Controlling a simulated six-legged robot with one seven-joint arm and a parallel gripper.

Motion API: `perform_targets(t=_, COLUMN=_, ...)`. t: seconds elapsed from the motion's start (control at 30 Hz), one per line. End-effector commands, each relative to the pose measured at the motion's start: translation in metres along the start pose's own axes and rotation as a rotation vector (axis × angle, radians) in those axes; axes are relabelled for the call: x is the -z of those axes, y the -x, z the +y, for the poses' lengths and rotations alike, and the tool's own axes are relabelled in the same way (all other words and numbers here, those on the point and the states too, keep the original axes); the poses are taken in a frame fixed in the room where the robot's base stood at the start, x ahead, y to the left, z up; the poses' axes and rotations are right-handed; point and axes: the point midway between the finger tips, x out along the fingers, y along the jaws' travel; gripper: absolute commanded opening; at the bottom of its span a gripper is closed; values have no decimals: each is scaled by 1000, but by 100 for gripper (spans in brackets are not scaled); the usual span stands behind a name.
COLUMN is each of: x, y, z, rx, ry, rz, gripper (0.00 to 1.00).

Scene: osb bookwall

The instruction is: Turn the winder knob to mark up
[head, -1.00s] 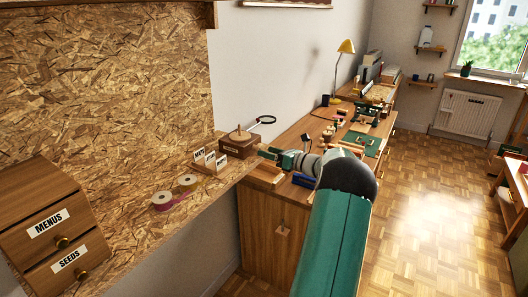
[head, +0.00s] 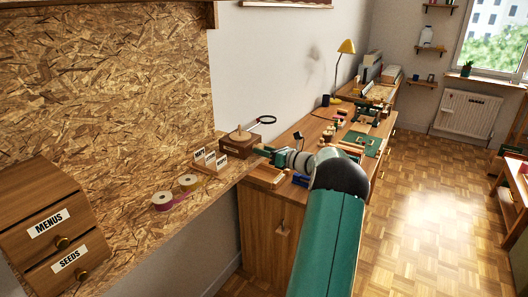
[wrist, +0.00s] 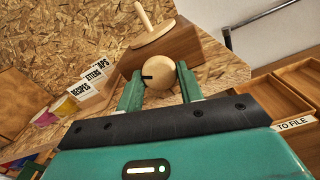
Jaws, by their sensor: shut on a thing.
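The winder is a dark wooden box (head: 238,146) on the shelf end, with a pale upright peg on a round disc (wrist: 154,35) on top. Its round pale wooden knob (wrist: 172,71) sticks out of the front face in the wrist view. A short black mark on the knob lies on its left side, roughly level, in that view. My gripper (wrist: 160,73) is shut on the knob, one green finger on each side. In the head view my gripper (head: 263,151) is at the box's right side, and the knob is hidden there.
Card dividers (head: 209,160) and ribbon rolls (head: 188,181) stand left of the winder on the shelf. A wooden tray labelled "TO FILE" (wrist: 294,123) is at right in the wrist view.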

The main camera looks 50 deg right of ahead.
Motion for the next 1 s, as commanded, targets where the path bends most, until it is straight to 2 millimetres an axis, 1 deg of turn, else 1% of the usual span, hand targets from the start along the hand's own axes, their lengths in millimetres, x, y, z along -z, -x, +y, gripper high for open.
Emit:
perform_targets(t=0.17, x=0, y=0, z=0, rx=0, ry=50, rz=0, gripper=14)
perform_targets(t=0.37, x=0, y=0, z=0, rx=0, ry=169, rz=-1, gripper=14)
perform_targets(t=0.8, x=0, y=0, z=-1, rx=-1, ry=543, rz=-1, gripper=14)
perform_targets(t=1.0, x=0, y=0, z=-1, rx=-1, ry=681, rz=-1, gripper=14)
